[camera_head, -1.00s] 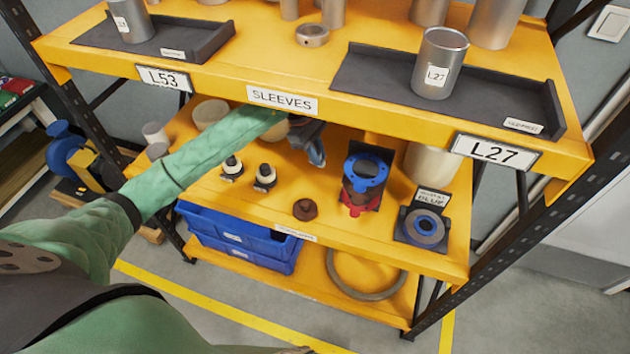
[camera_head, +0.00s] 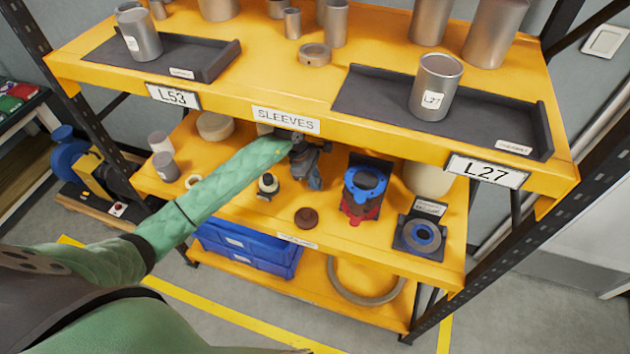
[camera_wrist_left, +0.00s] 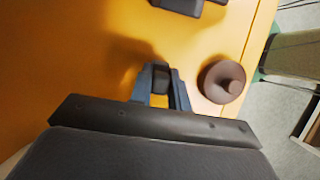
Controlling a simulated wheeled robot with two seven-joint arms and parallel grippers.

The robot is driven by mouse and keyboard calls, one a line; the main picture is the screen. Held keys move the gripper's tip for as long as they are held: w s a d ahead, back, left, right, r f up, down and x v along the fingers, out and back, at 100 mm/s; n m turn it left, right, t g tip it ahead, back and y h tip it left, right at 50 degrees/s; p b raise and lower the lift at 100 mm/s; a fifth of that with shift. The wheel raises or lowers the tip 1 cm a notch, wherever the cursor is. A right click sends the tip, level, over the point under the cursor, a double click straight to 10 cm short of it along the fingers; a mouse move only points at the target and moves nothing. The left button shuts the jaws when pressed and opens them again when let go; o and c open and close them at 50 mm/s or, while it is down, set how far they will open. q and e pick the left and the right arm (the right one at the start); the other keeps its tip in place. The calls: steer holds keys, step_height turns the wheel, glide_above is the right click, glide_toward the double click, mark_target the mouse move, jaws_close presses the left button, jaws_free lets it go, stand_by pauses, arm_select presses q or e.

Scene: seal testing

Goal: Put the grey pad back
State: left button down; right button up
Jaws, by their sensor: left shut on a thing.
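My left gripper (camera_head: 314,182) reaches in under the upper shelf and hangs over the lower yellow shelf, behind the brown knobbed disc. In the left wrist view its two blue-grey fingers (camera_wrist_left: 158,100) are shut on a small dark grey piece, which looks like the grey pad (camera_wrist_left: 161,78). The pad cannot be made out in the head view. The fingers are close to the shelf surface, but I cannot tell whether the pad touches it. My right gripper is not in view.
The brown disc (camera_head: 306,217) is close beside the fingers; it also shows in the wrist view (camera_wrist_left: 222,82). A blue-and-red fixture (camera_head: 364,190) and a ring on a dark stand (camera_head: 422,235) are to the right. A black-and-white knob (camera_head: 267,185) is left. The upper shelf (camera_head: 270,85) overhangs.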

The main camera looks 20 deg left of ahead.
arm_select(q)
steer(key=shift+f+p, duration=0.3)
steer(key=shift+f, duration=0.75)
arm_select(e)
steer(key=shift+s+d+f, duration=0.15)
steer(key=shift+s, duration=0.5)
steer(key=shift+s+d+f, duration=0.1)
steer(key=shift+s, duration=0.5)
arm_select(q)
steer(key=shift+f, duration=0.1)
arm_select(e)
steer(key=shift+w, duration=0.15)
arm_select(q)
steer(key=c, duration=1.5)
jaws_free()
steer(key=shift+o, duration=0.9)
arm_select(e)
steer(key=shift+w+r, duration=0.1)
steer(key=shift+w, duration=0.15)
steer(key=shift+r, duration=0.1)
